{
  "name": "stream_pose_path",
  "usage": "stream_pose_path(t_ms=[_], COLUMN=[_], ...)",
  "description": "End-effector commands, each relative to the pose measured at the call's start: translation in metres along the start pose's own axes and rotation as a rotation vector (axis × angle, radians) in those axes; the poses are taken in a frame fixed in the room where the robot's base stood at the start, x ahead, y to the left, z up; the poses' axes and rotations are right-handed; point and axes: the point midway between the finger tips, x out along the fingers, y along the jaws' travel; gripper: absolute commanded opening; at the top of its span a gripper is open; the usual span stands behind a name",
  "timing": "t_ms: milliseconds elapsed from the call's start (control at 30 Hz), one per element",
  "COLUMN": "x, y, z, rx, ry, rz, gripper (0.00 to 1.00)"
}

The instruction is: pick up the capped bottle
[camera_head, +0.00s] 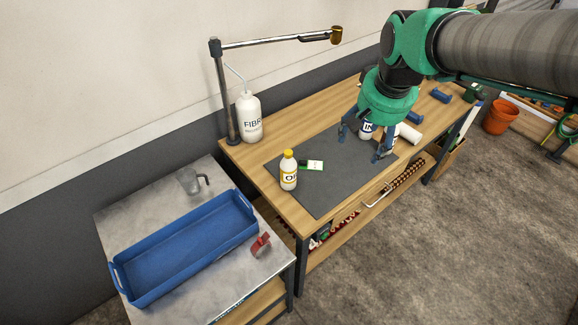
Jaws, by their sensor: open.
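A white bottle with a yellow cap (288,172) stands upright on the dark grey mat (325,195), near the mat's left side. Its label is partly readable. My gripper (364,143) points down over the right part of the mat, to the right of the yellow-capped bottle and apart from it. Its blue fingers are spread open. A second white bottle (367,131) with dark lettering shows between or behind the fingers. Its top is hidden by my gripper, and I cannot tell whether it is touched.
A small green-and-white item (311,165) lies beside the yellow-capped bottle. A white wash bottle (249,120) and a lamp stand (231,105) are at the bench's back left. A blue tray (185,250), metal jug (190,182) and red tool (261,245) sit on the lower left table.

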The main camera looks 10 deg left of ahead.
Motion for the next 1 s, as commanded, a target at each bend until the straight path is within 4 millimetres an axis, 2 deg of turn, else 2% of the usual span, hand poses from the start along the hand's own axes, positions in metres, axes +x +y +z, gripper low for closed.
stream_pose_path(t_ms=[200, 500, 700, 1000], x=[0.029, 0.08, 0.12, 0.188], y=[-0.033, -0.081, -0.116, -0.166], z=[-0.039, -0.08, -0.1, -0.116], rx=[0.0, 0.005, 0.008, 0.011], ry=[-0.055, -0.124, -0.169, -0.232], rz=[0.001, 0.01, 0.02, 0.04], gripper=[0.71, 0.71, 0.71, 0.71])
